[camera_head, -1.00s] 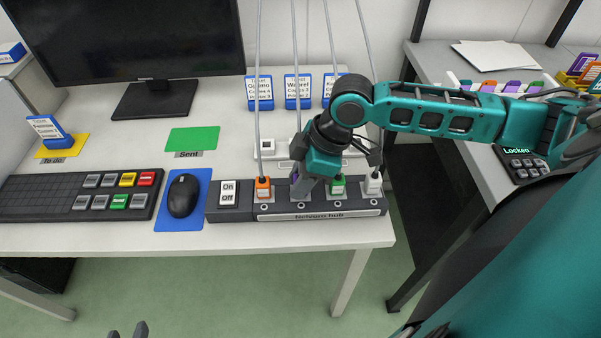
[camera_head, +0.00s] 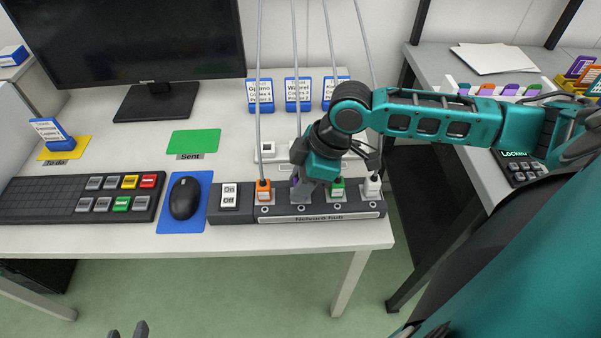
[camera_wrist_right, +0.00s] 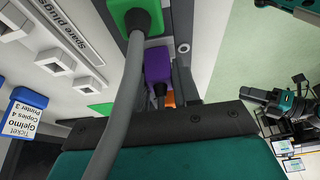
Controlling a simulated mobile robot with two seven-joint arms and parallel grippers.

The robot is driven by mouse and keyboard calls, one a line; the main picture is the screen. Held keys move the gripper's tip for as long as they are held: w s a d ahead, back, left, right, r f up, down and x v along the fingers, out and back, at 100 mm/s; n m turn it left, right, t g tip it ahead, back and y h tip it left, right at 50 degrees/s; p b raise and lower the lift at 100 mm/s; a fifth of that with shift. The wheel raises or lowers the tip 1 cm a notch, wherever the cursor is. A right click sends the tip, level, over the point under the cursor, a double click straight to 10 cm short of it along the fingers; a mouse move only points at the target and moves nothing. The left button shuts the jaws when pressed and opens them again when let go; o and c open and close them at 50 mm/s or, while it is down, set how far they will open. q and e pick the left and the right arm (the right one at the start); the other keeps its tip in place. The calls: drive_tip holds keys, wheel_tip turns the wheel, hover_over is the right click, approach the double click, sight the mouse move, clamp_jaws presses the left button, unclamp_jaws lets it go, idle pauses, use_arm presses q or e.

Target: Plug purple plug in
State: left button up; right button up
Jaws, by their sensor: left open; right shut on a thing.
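My right gripper (camera_head: 301,192) points down at the network hub (camera_head: 345,212), between the orange plug (camera_head: 264,190) and the green plug (camera_head: 337,188). It is shut on the purple plug (camera_wrist_right: 157,62), mostly hidden by the gripper in the head view. In the right wrist view the purple plug stands in line between the green plug (camera_wrist_right: 138,14) and the orange plug (camera_wrist_right: 170,98). Its seating in the socket is hidden. My left gripper (camera_head: 128,331) is open and empty at the bottom edge of the head view, only its fingertips showing.
A white plug (camera_head: 372,185) stands at the hub's right end. Grey cables hang from above to the plugs. An On/Off switch (camera_head: 229,195) sits left of the orange plug. A mouse (camera_head: 185,198) lies further left. A spare-plugs strip (camera_wrist_right: 55,57) lies behind the hub.

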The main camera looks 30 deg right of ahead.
drive_tip(key=o, duration=1.5)
drive_tip(key=shift+r, duration=0.1)
wheel_tip(320, 180, up, 3)
drive_tip(key=p, duration=0.3)
drive_tip(key=shift+p, duration=0.35)
drive_tip(key=shift+r+p, duration=0.95)
drive_tip(key=shift+r, duration=1.5)
drive_tip(key=shift+s, duration=0.1)
